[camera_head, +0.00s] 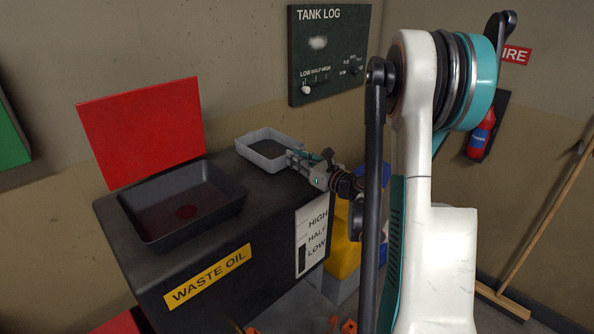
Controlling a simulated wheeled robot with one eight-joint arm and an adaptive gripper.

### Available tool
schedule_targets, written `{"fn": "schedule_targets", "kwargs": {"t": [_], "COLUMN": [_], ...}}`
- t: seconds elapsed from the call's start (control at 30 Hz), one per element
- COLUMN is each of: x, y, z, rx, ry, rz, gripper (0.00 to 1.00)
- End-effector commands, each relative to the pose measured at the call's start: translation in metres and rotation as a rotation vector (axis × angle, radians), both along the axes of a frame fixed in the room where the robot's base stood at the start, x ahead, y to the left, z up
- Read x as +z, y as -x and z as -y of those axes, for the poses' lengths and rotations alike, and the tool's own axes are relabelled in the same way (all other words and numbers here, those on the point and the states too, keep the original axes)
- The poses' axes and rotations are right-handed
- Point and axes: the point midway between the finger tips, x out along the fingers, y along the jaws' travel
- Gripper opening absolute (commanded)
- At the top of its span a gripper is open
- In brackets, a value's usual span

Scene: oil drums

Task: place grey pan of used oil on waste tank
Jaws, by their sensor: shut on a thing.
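The grey pan (264,134) is at the back right of the waste tank's top, with dark content inside. My gripper (296,158) is shut on the pan's near right wall. I cannot tell whether the pan rests on the tank or hangs just above it. The waste tank (212,259) is a black box with a yellow "WASTE OIL" label and a white HIGH/HALF/LOW level gauge (312,236). A larger black basin (183,203) with a dark red spot in its floor occupies the left part of the tank top.
A red panel (141,132) stands upright behind the basin. A "TANK LOG" board (328,52) hangs on the wall. A yellow container (345,245) stands right of the tank. A broom (548,222) and a fire extinguisher (481,134) are at the right.

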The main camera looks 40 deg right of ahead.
Motion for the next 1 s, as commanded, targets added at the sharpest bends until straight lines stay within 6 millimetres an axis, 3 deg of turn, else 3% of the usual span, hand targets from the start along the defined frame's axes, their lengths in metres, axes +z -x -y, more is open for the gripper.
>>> {"fn": "schedule_targets", "kwargs": {"t": [0.2, 0.6, 0.63, 0.7, 1.0], "x": [-0.032, -0.037, -0.036, -0.036, -0.035], "y": [0.000, 0.000, 0.000, 0.000, 0.000], "z": [0.000, 0.000, 0.000, 0.000, 0.000], "rx": [0.000, 0.000, 0.000, 0.000, 0.000], "ry": [0.000, 0.000, 0.000, 0.000, 0.000], "rz": [0.000, 0.000, 0.000, 0.000, 0.000], "gripper": [0.00, 0.00, 0.19, 0.34, 0.34]}}
